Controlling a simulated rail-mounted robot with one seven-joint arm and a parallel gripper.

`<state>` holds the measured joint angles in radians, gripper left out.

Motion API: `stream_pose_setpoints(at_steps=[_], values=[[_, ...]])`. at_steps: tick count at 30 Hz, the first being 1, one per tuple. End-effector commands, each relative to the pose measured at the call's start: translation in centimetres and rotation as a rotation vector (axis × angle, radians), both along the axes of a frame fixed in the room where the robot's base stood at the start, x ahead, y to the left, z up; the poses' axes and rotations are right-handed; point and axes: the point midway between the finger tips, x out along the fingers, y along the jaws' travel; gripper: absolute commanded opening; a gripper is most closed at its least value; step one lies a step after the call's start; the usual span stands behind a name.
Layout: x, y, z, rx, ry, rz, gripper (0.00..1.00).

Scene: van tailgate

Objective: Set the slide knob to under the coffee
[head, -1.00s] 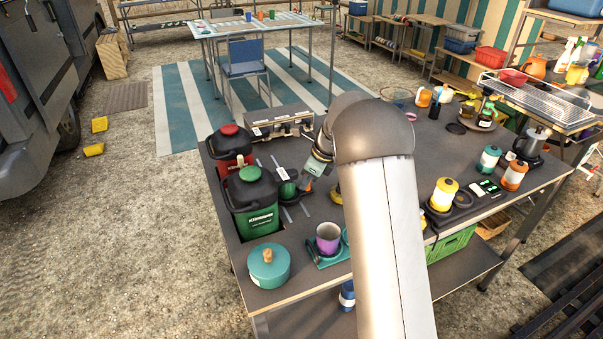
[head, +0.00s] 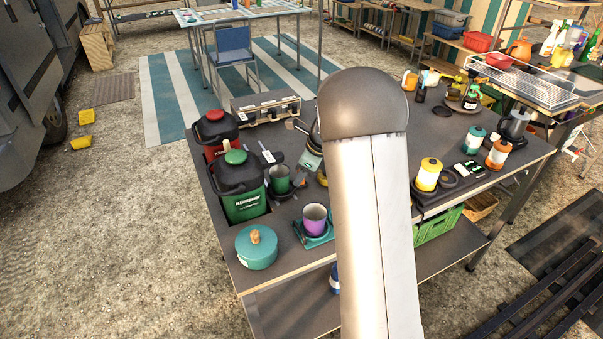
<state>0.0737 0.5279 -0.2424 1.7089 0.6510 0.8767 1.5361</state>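Two jug-like dispensers stand at the table's left: one with a red lid (head: 214,129) and one with a green lid (head: 241,188). I cannot tell which holds coffee. A green cup (head: 279,179) sits right of the green-lidded one. A dark part with a pale label (head: 267,156) is just behind the cup; I cannot make out whether it is the slide knob. My wrist, pale with a teal band, shows just left of my arm, close to the cup's right side. My gripper's fingers are too small and partly hidden, so their opening and any contact are unclear.
A purple cup (head: 315,219) stands on a teal stand, and a teal lidded pot (head: 256,247) is at the front left corner. A grey box (head: 265,107) lies behind the dispensers. Yellow (head: 428,174) and orange canisters stand right of my arm, which hides the table's middle.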

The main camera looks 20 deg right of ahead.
Motion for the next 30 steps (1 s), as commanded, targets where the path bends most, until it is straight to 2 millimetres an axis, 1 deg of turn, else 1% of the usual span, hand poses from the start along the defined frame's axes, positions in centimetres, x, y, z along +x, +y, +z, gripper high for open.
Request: stream_pose_setpoints(at_steps=[5,8,18,21,24,27,30], values=[[-0.3,-0.5,1.6,-0.001,-0.004,-0.001,0.30],[-0.7,-1.1,3.5,-0.001,-0.007,0.000,0.30],[-2.7,-3.8,11.2,-0.002,-0.004,-0.003,0.30],[-3.2,-4.3,13.1,-0.001,-0.003,-0.002,0.30],[-3.6,-4.8,14.5,-0.001,-0.001,0.000,0.30],[-3.8,-5.1,15.5,-0.001,-0.001,0.000,0.30],[-4.0,-5.3,16.0,0.000,0.000,-0.001,0.30]])
